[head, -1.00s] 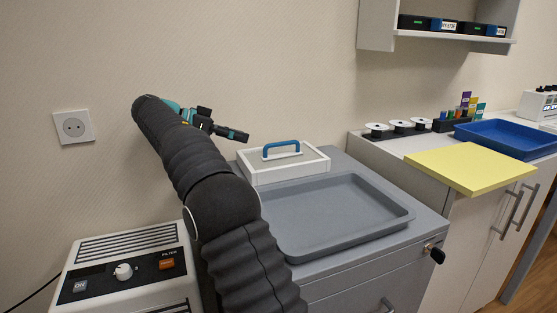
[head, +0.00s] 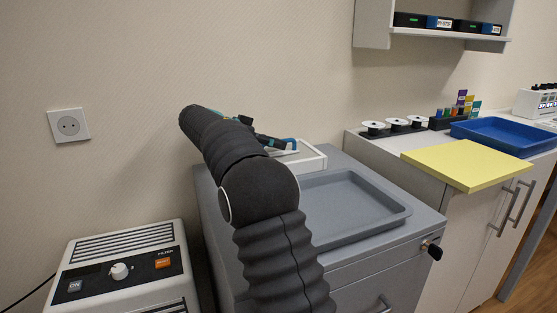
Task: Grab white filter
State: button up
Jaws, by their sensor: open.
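The white filter (head: 315,160) is a flat white frame with a grey top and a blue handle. It sits at the back of the grey cabinet top, behind the grey tray. My arm hides its left part. My gripper (head: 282,143) is open, at the blue handle in the picture and partly hidden behind my own arm. I cannot tell whether the fingers are around the handle or only above or beside it.
The grey tray (head: 346,238) lies in front of the filter. A white machine labelled FILTER (head: 120,275) stands at lower left. On the right counter are a yellow board (head: 465,165), a blue tray (head: 505,137) and several white spools (head: 373,126). A shelf (head: 440,38) hangs above.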

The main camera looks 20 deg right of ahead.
jog(key=shift+d, duration=0.1)
grip_shut()
dwell(0.3)
